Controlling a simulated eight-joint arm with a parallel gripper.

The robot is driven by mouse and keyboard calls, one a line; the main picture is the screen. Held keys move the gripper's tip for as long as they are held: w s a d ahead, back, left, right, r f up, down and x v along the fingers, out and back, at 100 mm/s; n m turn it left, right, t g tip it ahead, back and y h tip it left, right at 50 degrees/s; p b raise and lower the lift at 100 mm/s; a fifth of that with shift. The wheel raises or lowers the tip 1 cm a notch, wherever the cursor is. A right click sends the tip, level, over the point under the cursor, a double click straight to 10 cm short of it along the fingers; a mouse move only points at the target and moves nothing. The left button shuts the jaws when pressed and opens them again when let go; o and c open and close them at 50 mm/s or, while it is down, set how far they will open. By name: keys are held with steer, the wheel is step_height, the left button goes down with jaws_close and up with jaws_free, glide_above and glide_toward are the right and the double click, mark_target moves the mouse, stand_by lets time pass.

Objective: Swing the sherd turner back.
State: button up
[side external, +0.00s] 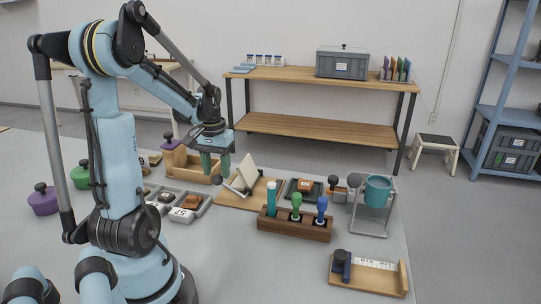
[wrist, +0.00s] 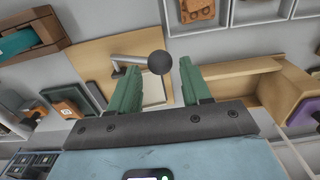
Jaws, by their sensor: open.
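The sherd turner stands on a wooden board (side external: 230,201) in the middle of the table. Its white plate (side external: 249,173) is tilted up in the side view. In the wrist view its grey lever arm (wrist: 132,59) ends in a dark ball knob (wrist: 160,62). My gripper (side external: 215,167) is low over the turner's left end. In the wrist view its two green fingers (wrist: 160,75) are apart, with the knob appearing between their tips. I cannot tell whether either finger touches it. Part of the plate is hidden behind the fingers in the wrist view.
A wooden box (side external: 193,168) stands just left of my gripper. Grey trays with sherds (side external: 187,208) lie in front of it. A wooden rack of colored-handled tools (side external: 295,226) and a teal cup on a stand (side external: 377,190) are to the right.

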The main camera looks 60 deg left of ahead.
mark_target(217, 179)
steer(key=shift+a+f, duration=0.1)
steer(key=shift+f, duration=1.85)
steer(key=shift+w+d+r, duration=0.25)
steer(key=shift+d+r, duration=0.05)
steer(key=shift+r, duration=0.15)
steer(key=shift+w+d+r, duration=0.25)
steer(key=shift+r, duration=0.2)
steer(key=shift+w+d+r, duration=0.7)
steer(key=shift+d, duration=0.05)
steer(key=shift+w+d+r, duration=0.35)
steer(key=shift+w+d, duration=0.25)
steer(key=shift+w+d+r, duration=0.25)
steer(key=shift+w+d, duration=0.65)
steer(key=shift+w+d+f, duration=0.25)
steer(key=shift+w+d, duration=0.55)
steer(key=shift+w+d+f, duration=0.25)
steer(key=shift+w+d, duration=0.5)
steer(key=shift+w+d+f, duration=0.85)
steer(key=shift+w+f, duration=0.05)
steer(key=shift+f, duration=0.15)
steer(key=shift+w+d+f, duration=0.35)
steer(key=shift+f, duration=0.15)
steer(key=shift+d+r, duration=0.1)
steer(key=shift+r, duration=1.2)
steer(key=shift+s+r, duration=0.1)
steer(key=shift+r, duration=1.3)
